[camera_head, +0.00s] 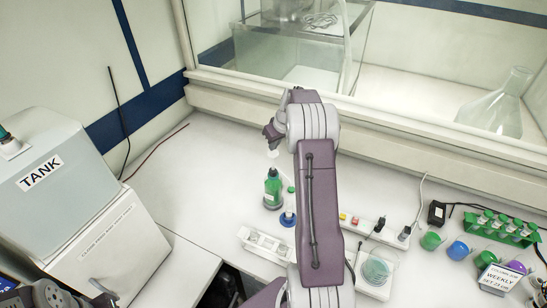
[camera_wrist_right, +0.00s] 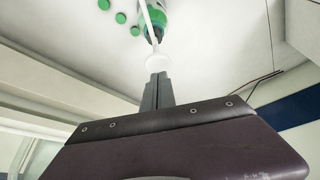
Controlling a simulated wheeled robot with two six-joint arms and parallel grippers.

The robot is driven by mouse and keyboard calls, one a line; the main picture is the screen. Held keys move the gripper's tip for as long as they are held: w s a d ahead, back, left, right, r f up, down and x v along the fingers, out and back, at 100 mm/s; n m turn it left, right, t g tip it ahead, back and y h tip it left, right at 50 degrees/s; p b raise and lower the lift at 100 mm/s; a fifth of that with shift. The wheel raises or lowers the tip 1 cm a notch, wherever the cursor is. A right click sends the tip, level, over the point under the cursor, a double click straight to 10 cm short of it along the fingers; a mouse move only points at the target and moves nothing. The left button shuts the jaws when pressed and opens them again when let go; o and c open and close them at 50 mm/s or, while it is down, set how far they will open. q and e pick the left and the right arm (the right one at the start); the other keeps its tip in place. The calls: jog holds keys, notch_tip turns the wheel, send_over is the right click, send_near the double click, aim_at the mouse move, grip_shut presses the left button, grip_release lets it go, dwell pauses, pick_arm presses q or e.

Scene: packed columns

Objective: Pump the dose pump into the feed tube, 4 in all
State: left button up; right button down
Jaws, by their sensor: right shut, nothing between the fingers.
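The dose pump is a green bottle (camera_head: 273,187) with a white pump head (camera_head: 272,154), upright on the white bench. My right gripper (camera_head: 271,140) is shut and empty, just above the pump head. In the right wrist view my fingers (camera_wrist_right: 157,92) point at the white pump head (camera_wrist_right: 157,62), with the green bottle (camera_wrist_right: 154,15) beyond. Whether they touch it I cannot tell. A small blue-based piece (camera_head: 288,218) stands close to the bottle, partly hidden by my arm; I cannot tell whether it holds the feed tube. My left gripper's fingers do not show.
A TANK box (camera_head: 40,172) stands at left. A power strip (camera_head: 370,228), a dish on a white device (camera_head: 376,268), a rack of green-capped tubes (camera_head: 500,227) and a sign (camera_head: 500,279) are at right. A glass enclosure runs along the back. The bench left of the bottle is clear.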

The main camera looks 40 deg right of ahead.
aim_at(273, 153)
jog(key=shift+f, duration=0.15)
jog(key=shift+f+b, duration=1.55)
jog(key=shift+f, duration=0.3)
jog(key=shift+r+p, duration=1.3)
jog(key=shift+r, duration=0.7)
jog(key=shift+f, duration=0.1)
jog(key=shift+f+b, duration=1.55)
jog(key=shift+f, duration=0.35)
